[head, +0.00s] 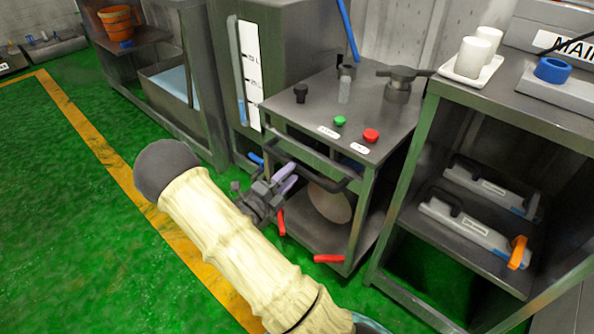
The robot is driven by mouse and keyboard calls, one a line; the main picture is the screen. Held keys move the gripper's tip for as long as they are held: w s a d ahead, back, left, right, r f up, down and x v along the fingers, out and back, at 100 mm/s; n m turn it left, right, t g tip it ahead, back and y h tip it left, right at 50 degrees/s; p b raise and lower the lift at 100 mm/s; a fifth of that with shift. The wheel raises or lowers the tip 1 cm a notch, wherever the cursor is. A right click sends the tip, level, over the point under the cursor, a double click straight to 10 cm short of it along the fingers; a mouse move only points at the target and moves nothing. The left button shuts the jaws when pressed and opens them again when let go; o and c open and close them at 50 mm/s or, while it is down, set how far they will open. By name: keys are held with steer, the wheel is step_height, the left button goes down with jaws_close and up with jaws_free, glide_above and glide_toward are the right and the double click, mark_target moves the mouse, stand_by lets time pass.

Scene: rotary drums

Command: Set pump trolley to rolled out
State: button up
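The pump trolley (358,112) is a grey metal cart with a green button, a red button and valve fittings on its top. It stands between a tall tank cabinet and a shelf unit. A dark bar handle (318,166) runs across its front edge. My gripper (288,178) is in front of the trolley, close to the handle and slightly below it. Its two purple fingers look apart, with nothing seen between them. Whether they touch the handle cannot be told. My pale sleeved arm hides part of the floor in front.
Red pedals or levers (328,259) show low on the trolley. The shelf unit (462,250) stands close on the right, the tank cabinet (283,45) on the left. Green floor (60,200) with a yellow line lies open in front and to the left.

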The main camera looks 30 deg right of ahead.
mark_target(297, 168)
steer(key=shift+x, duration=1.95)
jaws_close()
steer(key=shift+a+b, duration=0.1)
steer(key=shift+b, duration=0.2)
